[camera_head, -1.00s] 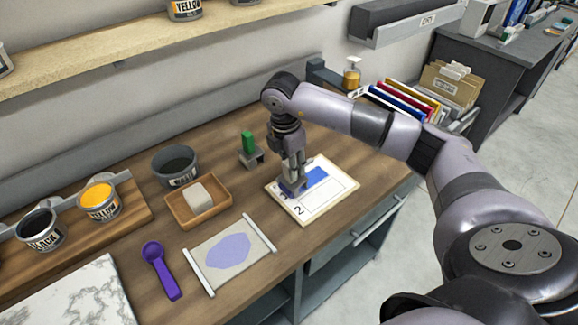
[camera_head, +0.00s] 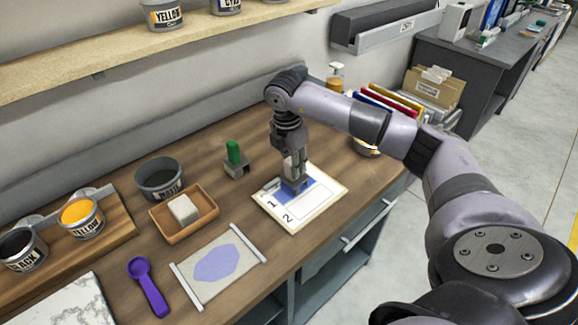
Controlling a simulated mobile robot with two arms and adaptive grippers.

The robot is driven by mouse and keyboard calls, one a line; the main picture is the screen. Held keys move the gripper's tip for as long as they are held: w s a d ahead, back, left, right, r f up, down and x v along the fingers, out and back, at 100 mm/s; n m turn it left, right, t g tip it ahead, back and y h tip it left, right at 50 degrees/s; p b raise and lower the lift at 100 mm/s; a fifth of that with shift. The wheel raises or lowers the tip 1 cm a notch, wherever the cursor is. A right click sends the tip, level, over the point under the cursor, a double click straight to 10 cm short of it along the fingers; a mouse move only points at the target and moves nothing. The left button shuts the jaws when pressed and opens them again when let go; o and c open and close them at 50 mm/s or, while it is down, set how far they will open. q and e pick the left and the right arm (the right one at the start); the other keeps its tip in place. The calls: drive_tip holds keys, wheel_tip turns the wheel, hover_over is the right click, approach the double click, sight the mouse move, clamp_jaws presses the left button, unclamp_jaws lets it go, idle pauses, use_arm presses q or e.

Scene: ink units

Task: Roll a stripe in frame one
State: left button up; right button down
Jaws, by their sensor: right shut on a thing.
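A white card (camera_head: 318,204) lies on the wooden bench, with frames marked 1 and 2. A blue patch (camera_head: 319,192) lies in frame one, the upper frame. My right gripper (camera_head: 294,172) points down over this frame, shut on a small grey roller (camera_head: 293,186). The roller is at the card's surface on the blue area; exact contact is hard to tell. The gripper hides part of frame one. A sheet with a pale violet ink patch (camera_head: 217,263) lies to the left. My left gripper is not in view.
A green-handled tool (camera_head: 234,152) sits on a grey stand behind the card. A wooden tray (camera_head: 168,235) with a pale block, a grey waste tub (camera_head: 160,178), yellow (camera_head: 82,218) and black (camera_head: 22,249) ink cans and a purple spoon (camera_head: 147,287) are left.

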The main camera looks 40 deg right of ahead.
drive_tip(key=shift+d+b, duration=0.35)
drive_tip(key=shift+d, duration=0.85)
drive_tip(key=shift+d+b, duration=0.5)
drive_tip(key=shift+d, duration=2.6)
drive_tip(key=shift+a+p, duration=0.75)
drive_tip(key=shift+a, duration=2.3)
drive_tip(key=shift+a+p, duration=0.35)
drive_tip(key=shift+a, duration=0.8)
drive_tip(key=shift+a+p, duration=0.55)
drive_tip(key=shift+a, duration=2.6)
wheel_tip(320, 180, up, 6)
drive_tip(key=p, duration=0.3)
drive_tip(key=shift+s+p, duration=0.25)
drive_tip(key=shift+p, duration=0.1)
